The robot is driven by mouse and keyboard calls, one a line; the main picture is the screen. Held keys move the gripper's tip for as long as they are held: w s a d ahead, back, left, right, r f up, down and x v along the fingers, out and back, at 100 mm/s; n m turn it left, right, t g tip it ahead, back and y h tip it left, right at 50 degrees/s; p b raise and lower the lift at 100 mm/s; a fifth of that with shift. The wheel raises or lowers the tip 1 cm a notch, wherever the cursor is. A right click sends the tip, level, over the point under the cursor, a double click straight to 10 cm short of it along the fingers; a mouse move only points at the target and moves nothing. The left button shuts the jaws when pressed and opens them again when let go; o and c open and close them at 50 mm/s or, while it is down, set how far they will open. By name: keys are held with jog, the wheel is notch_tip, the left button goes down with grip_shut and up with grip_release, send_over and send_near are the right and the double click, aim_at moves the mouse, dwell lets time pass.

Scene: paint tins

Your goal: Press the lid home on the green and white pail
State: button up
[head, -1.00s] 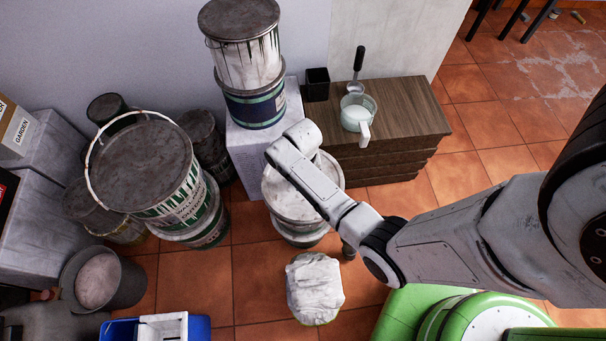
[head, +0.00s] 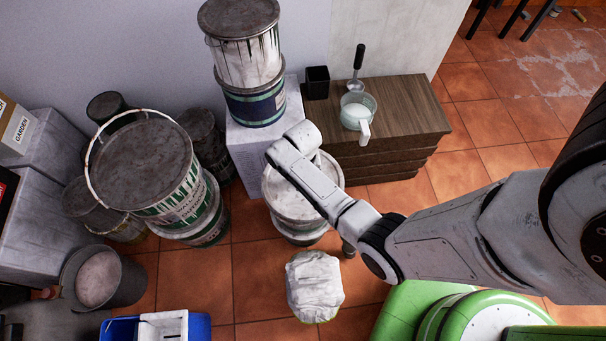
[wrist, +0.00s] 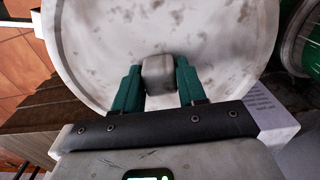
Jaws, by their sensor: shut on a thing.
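The pail (head: 302,238) stands on the floor below my arm in the head view, with its side mostly hidden. Its round off-white lid (head: 279,203) is on top, partly covered by my arm; I cannot tell how far it is seated. In the wrist view the speckled lid (wrist: 100,45) fills much of the picture. My gripper (wrist: 158,76) has green fingers shut on a small grey block (wrist: 158,75), over the near part of the lid. I cannot tell whether the block touches the lid or belongs to it. The fingers are hidden in the head view.
Green and white pails (head: 188,198) with a dark-lidded top one stand stacked at left. Two tins (head: 248,65) are stacked on a white plinth (head: 245,150) behind. A wooden chest (head: 410,125) holds a jug (head: 355,108). A cloth-covered bucket (head: 314,287) stands in front.

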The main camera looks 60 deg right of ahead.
jog(key=shift+f, duration=0.25)
jog(key=o, duration=1)
jog(key=shift+c, duration=0.2)
notch_tip(320, 180, up, 11)
jog(key=p, duration=0.2)
jog(key=shift+f+p, duration=0.15)
jog(key=shift+p, duration=0.15)
jog(key=s+a+r+n+t+p, duration=0.1)
jog(key=s+a+r+n+p, duration=0.1)
jog(key=s+a+r+n, duration=0.8)
jog(key=s+a+r, duration=0.1)
jog(key=s+r, duration=0.2)
jog(key=shift+s+a+p, duration=0.2)
jog(key=shift+s+p, duration=0.15)
jog(key=shift+s, duration=0.05)
